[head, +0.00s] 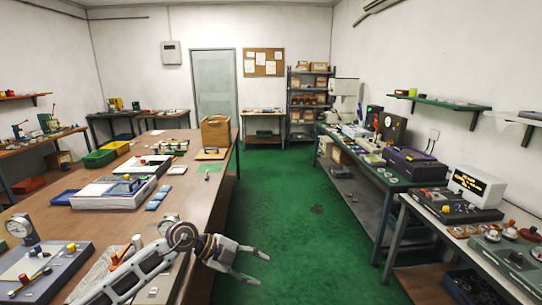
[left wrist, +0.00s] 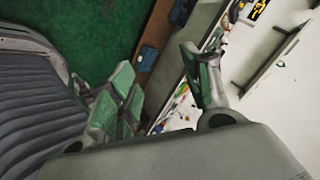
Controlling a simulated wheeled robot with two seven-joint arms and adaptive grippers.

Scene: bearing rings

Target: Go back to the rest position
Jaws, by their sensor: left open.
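My left gripper (head: 262,268) is open and empty in the head view. It is at the end of my left arm, which comes in from the bottom left across the near right edge of the brown workbench (head: 185,210). Its fingers point right, out over the green floor. In the left wrist view the fingers of my left gripper (left wrist: 165,95) are spread apart with nothing between them. My right gripper does not show in either view.
Gauges and devices, including a white-topped unit (head: 112,192), stand on the brown workbench. A green-topped bench (head: 400,178) and a bench with a lit display (head: 477,186) line the right. The green floor (head: 285,215) between is clear.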

